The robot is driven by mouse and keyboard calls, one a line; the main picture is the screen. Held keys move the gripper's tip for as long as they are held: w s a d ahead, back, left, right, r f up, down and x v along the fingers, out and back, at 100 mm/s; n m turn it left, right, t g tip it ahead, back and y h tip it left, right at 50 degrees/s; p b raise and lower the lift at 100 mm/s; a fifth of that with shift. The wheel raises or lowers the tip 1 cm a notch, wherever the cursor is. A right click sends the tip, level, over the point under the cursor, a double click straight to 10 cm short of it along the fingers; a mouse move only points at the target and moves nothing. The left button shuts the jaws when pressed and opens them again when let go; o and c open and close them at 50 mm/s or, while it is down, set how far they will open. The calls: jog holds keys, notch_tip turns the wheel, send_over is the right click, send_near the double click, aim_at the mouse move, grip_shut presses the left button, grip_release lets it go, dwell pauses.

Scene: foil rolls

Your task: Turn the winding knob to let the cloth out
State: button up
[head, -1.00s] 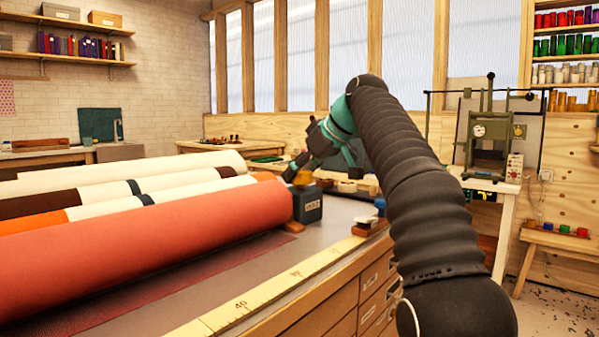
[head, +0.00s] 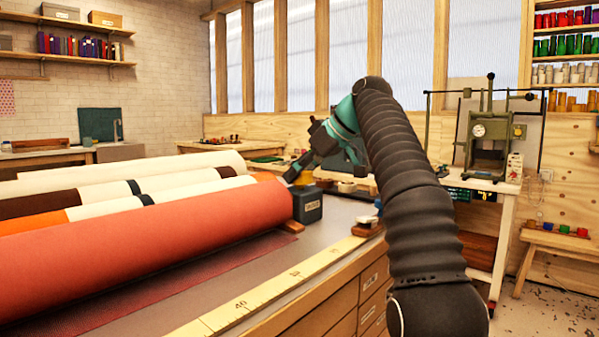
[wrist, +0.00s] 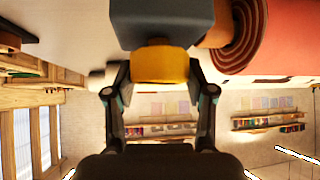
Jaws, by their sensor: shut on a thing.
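A yellow winding knob (wrist: 160,66) sits on the dark grey box (head: 307,205) at the right end of the front red cloth roll (head: 150,229). In the wrist view my gripper (wrist: 158,76) has one finger on each side of the knob and is shut on it. In the head view my gripper (head: 296,174) reaches down over the top of the box and hides most of the knob. The rolled end of the red cloth (wrist: 240,38) shows beside the box in the wrist view. A flat strip of red cloth (head: 190,269) lies on the table in front of the roll.
White, brown and orange rolls (head: 120,167) lie behind the red roll. A yellow measuring tape (head: 265,297) runs along the table's front edge. A green press (head: 490,132) stands on a bench at the right.

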jog(key=o, duration=1.2)
jog(key=shift+f, duration=0.15)
jog(key=shift+c, duration=0.2)
jog(key=shift+d+r, duration=0.1)
jog(key=shift+r, duration=0.15)
jog(key=shift+s+d+r, duration=0.1)
jog(key=shift+d+r, duration=0.15)
jog(key=shift+s+d, duration=0.2)
jog(key=shift+d, duration=0.1)
jog(key=s+d, duration=0.5)
jog(key=d, duration=0.5)
jog(key=shift+s, duration=0.15)
